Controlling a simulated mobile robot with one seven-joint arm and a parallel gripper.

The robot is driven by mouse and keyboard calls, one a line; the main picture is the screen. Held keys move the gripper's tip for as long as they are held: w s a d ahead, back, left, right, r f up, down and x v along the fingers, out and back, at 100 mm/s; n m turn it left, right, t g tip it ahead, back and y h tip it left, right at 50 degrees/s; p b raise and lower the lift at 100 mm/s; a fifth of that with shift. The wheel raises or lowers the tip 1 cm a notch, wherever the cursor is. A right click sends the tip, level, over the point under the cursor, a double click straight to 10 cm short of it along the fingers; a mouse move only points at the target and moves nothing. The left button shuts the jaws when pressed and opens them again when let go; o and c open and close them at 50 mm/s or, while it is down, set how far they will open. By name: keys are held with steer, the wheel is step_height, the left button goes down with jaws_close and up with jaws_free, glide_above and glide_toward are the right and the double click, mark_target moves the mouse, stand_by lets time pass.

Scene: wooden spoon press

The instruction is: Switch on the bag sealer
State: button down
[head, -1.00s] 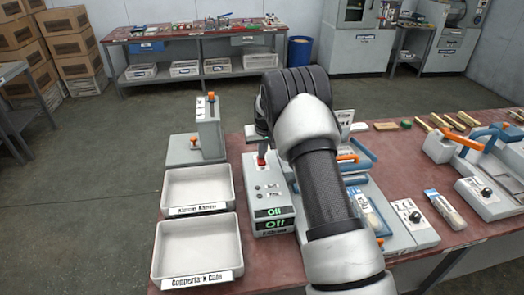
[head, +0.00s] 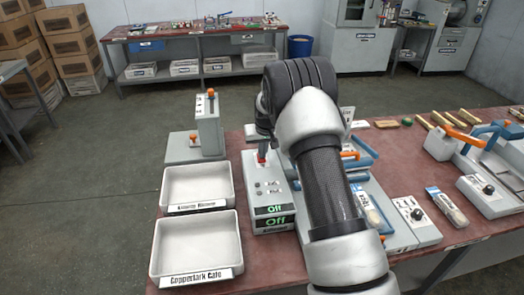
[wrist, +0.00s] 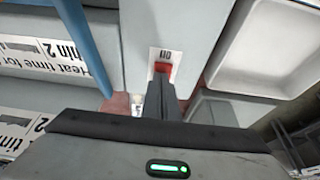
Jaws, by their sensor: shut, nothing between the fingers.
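A grey box (head: 268,190) near the bench's left side carries two green readouts (head: 270,216), both reading "Off". A red switch (wrist: 163,67) sits on a white marked plate on grey housing in the wrist view; it shows as a small red spot (head: 262,156) at the far end of the box in the head view. My gripper (wrist: 165,82) is shut and empty, its fingertips at the near edge of the switch. I cannot tell whether they touch it. My arm hides part of the blue-framed sealer (head: 362,158) with an orange handle, right of the box.
Two white trays (head: 155,245) (head: 165,190) lie left of the box. A grey unit with an orange-topped lever (head: 208,125) stands behind them. A blue upright (wrist: 78,35) is close left in the wrist view.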

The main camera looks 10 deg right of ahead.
steer(key=shift+s+f, duration=0.3)
steer(key=r+p, duration=0.2)
steer(key=r, duration=0.3)
steer(key=shift+s+r, duration=0.15)
steer(key=shift+s, duration=0.05)
steer(key=b+v, duration=0.1)
steer(key=v, duration=0.8)
steer(key=shift+s+r, duration=0.1)
steer(key=b, duration=0.3)
steer(key=w+b, duration=0.1)
steer(key=b, duration=0.2)
steer(key=shift+w+a+r+b, duration=0.1)
steer(key=shift+w+r+b, duration=0.15)
steer(key=shift+b, duration=0.15)
glide_toward(263, 161)
steer(key=w+f, duration=0.2)
steer(key=w, duration=0.1)
steer(key=w+f, duration=0.2)
steer(key=f, duration=0.1)
steer(key=shift+w+a+b, duration=0.1)
steer(key=shift+w+b, duration=0.2)
steer(key=shift+w, duration=0.1)
